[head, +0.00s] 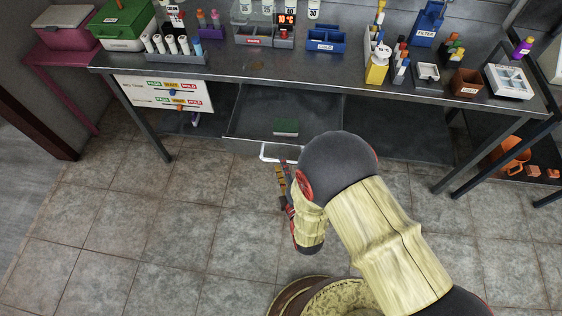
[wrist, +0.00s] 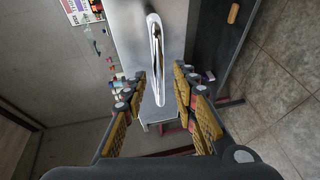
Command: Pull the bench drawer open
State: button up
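The bench drawer (head: 250,124) stands out from under the grey bench, and its inside shows in the head view with a small green block (head: 286,127) in it. Its white bar handle (head: 267,153) is on the front; my arm hides the right part of the front. My gripper (head: 281,172) is just below the handle in the head view. In the wrist view, the white handle (wrist: 156,62) runs lengthwise between the two yellow-padded fingers of my gripper (wrist: 160,80). The fingers are apart, with gaps visible on both sides of the handle.
The bench top (head: 220,72) carries a green box (head: 122,25), blue bins, bottles and trays. A white sign panel (head: 165,93) hangs under the bench on the left. An orange jug (head: 513,155) is on a low shelf at right. Tiled floor is clear at left.

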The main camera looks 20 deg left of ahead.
jog(key=v, duration=0.9)
jog(key=shift+s+d, duration=0.15)
jog(key=shift+r, duration=0.15)
